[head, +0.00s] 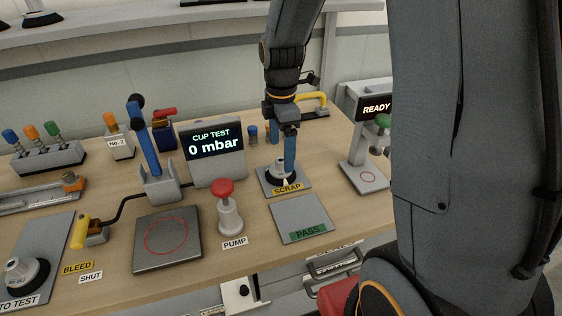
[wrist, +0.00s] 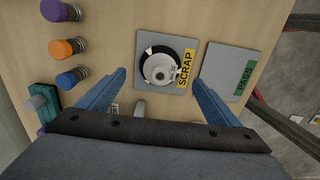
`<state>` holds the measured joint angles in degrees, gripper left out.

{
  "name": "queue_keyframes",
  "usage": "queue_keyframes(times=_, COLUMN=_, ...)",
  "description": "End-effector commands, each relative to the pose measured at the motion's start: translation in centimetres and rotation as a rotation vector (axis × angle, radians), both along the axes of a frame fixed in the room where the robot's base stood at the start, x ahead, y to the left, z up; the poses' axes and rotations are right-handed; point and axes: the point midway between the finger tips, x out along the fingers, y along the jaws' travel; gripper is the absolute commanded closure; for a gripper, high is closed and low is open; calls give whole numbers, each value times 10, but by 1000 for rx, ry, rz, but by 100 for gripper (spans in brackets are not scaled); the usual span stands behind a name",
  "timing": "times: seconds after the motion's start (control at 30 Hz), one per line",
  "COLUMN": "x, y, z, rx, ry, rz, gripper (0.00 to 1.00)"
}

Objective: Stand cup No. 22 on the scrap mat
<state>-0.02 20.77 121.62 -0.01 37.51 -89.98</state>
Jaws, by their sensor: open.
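A cup (head: 283,167) with a pale top and a wide black lip stands upright on the grey scrap mat (head: 302,182). The wrist view shows the cup (wrist: 161,66) from above, on the scrap mat (wrist: 146,38) beside its yellow SCRAP label. Its number is too small to read surely. My gripper (head: 283,156) is at the cup, and its near finger hides part of it in the head view. In the wrist view my gripper (wrist: 159,77) is open, with one blue finger on each side of the cup and a gap to both.
The pass mat (head: 298,213) lies empty beside the scrap mat. Another cup (head: 24,275) stands on the TO TEST mat at the far left. The red-topped pump (head: 229,206), the cup test display (head: 216,158) and an empty dark plate (head: 167,240) stand left of the mats.

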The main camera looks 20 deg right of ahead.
Motion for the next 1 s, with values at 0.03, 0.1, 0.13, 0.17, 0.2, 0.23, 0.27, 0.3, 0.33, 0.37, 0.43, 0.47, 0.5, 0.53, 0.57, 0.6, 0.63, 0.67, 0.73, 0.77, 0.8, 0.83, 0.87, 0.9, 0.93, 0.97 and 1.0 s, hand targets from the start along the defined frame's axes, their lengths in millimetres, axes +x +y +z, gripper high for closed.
queue_keyframes(times=0.03, x=1, y=0, z=9, rx=0, ry=-5, rz=0, gripper=14)
queue_keyframes(times=0.1, x=2, y=0, z=22, rx=0, ry=-5, rz=0, gripper=14)
queue_keyframes(times=0.13, x=2, y=0, z=26, rx=0, ry=-5, rz=0, gripper=14)
queue_keyframes(times=0.17, x=1, y=0, z=31, rx=0, ry=-5, rz=0, gripper=14)
queue_keyframes(times=0.2, x=1, y=0, z=36, rx=0, ry=-4, rz=0, gripper=14)
queue_keyframes(times=0.23, x=1, y=0, z=40, rx=0, ry=-3, rz=0, gripper=14)
queue_keyframes(times=0.27, x=1, y=0, z=43, rx=0, ry=-3, rz=0, gripper=14)
queue_keyframes(times=0.3, x=1, y=0, z=47, rx=0, ry=-3, rz=0, gripper=14)
queue_keyframes(times=0.33, x=1, y=0, z=49, rx=0, ry=-2, rz=0, gripper=14)
queue_keyframes(times=0.37, x=0, y=0, z=51, rx=0, ry=-1, rz=0, gripper=14)
queue_keyframes(times=0.43, x=-1, y=0, z=53, rx=0, ry=0, rz=-13, gripper=14)
queue_keyframes(times=0.47, x=-3, y=0, z=54, rx=0, ry=-1, rz=-27, gripper=14)
queue_keyframes(times=0.5, x=-6, y=0, z=53, rx=0, ry=-3, rz=-58, gripper=14)
queue_keyframes(times=0.53, x=-9, y=0, z=52, rx=0, ry=-5, rz=-91, gripper=14)
queue_keyframes(times=0.57, x=-13, y=0, z=51, rx=1, ry=-7, rz=-131, gripper=14)
queue_keyframes(times=0.6, x=-18, y=0, z=48, rx=1, ry=-10, rz=-198, gripper=14)
queue_keyframes(times=0.63, x=-24, y=0, z=46, rx=3, ry=-14, rz=-257, gripper=14)
queue_keyframes(times=0.67, x=-29, y=0, z=44, rx=4, ry=-18, rz=-322, gripper=14)
queue_keyframes(times=0.73, x=-44, y=0, z=38, rx=8, ry=-27, rz=-486, gripper=14)
queue_keyframes(times=0.77, x=-50, y=0, z=35, rx=11, ry=-32, rz=-558, gripper=14)
queue_keyframes(times=0.8, x=-59, y=0, z=32, rx=14, ry=-36, rz=-654, gripper=14)
queue_keyframes(times=0.83, x=-65, y=0, z=29, rx=17, ry=-41, rz=-726, gripper=14)
queue_keyframes(times=0.87, x=-72, y=0, z=27, rx=22, ry=-45, rz=-799, gripper=14)
queue_keyframes(times=0.9, x=-81, y=0, z=23, rx=26, ry=-49, rz=-894, gripper=14)
queue_keyframes(times=0.93, x=-87, y=0, z=21, rx=31, ry=-53, rz=-965, gripper=14)
queue_keyframes(times=0.97, x=-93, y=0, z=18, rx=35, ry=-56, rz=-1033, gripper=14)
queue_keyframes(times=1.0, x=-101, y=0, z=15, rx=41, ry=-60, rz=-1121, gripper=14)
